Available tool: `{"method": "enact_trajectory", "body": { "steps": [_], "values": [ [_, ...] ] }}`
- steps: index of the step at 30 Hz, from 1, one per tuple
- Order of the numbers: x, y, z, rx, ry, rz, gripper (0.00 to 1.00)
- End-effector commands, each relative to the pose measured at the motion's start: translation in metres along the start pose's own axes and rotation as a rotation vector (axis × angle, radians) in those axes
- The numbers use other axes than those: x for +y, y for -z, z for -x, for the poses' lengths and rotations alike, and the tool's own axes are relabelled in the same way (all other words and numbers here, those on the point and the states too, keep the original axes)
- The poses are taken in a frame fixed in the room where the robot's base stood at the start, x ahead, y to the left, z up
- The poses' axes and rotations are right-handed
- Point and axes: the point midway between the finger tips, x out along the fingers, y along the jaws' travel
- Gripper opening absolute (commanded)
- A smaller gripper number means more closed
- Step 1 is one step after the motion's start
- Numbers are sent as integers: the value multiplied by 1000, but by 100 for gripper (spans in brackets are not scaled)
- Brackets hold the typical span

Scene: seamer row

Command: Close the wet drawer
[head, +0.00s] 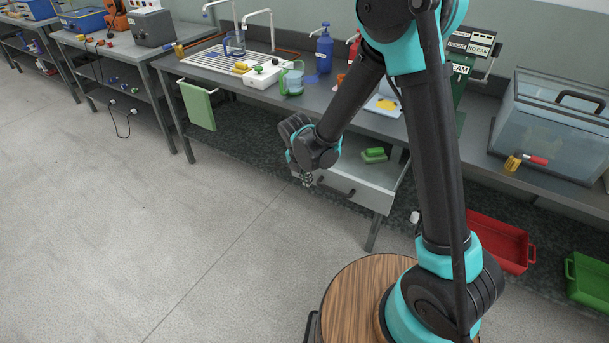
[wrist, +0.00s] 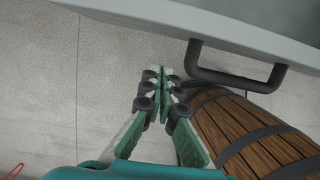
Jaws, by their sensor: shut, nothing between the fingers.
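The wet drawer (head: 372,197) is pulled out below the bench, with a pale front and a dark bar handle (head: 336,188). A green item (head: 374,154) lies inside it. My gripper (head: 307,181) is shut and empty, just left of the drawer front and near the handle. In the wrist view, my gripper (wrist: 160,93) has its fingers together, pointing toward the drawer front (wrist: 225,30). The dark handle (wrist: 240,82) shows to their right. The fingers appear apart from both. My arm hides part of the bench behind the drawer.
The bench (head: 331,111) carries a sink rack, a blue bottle (head: 324,48) and a jug (head: 291,78). A green towel (head: 198,105) hangs from its front at left. A red bin (head: 500,241) and green bin (head: 588,278) lie low at right. The floor at left is clear.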

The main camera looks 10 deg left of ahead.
Motion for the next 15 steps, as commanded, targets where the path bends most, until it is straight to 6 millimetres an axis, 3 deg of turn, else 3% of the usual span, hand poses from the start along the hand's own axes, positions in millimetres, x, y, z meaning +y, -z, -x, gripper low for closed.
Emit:
{"method": "enact_trajectory", "body": {
  "steps": [6,15],
  "values": [
    [-1,-27,-6,0,2,-5,0],
    [-1,-32,-7,0,1,-2,0]
  ]
}}
